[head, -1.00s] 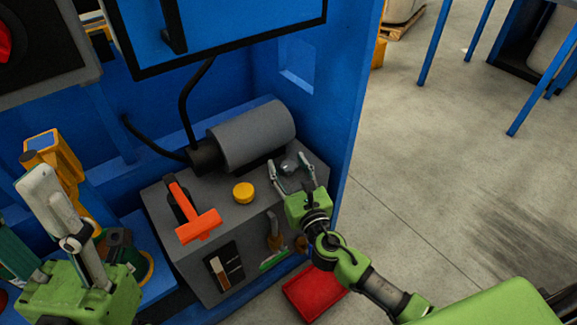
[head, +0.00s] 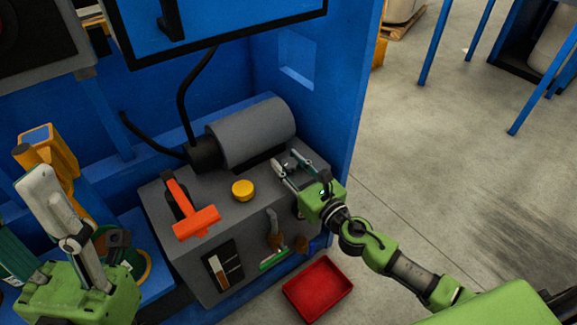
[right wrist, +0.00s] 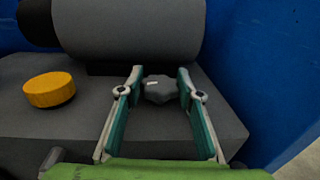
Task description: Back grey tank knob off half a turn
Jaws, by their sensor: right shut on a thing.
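The grey knob (right wrist: 160,89), lobed with a small white mark, sits on top of the grey box (right wrist: 110,125), in front of the grey cylindrical tank (head: 251,132). My right gripper (head: 283,162) is shut on the knob, one finger on each side of it. In the right wrist view, the gripper (right wrist: 160,82) has the knob between its fingertips. In the head view the fingers partly hide the knob. My left gripper (head: 25,205) is at the lower left, its fingers apart, with nothing seen between them, away from the knob.
A yellow round knob (head: 243,190) and an orange T-handle (head: 197,222) stand on the same box. A blue wall (head: 330,110) rises right behind my right gripper. A red tray (head: 318,289) lies on the floor below. A yellow device (head: 47,152) stands near my left gripper.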

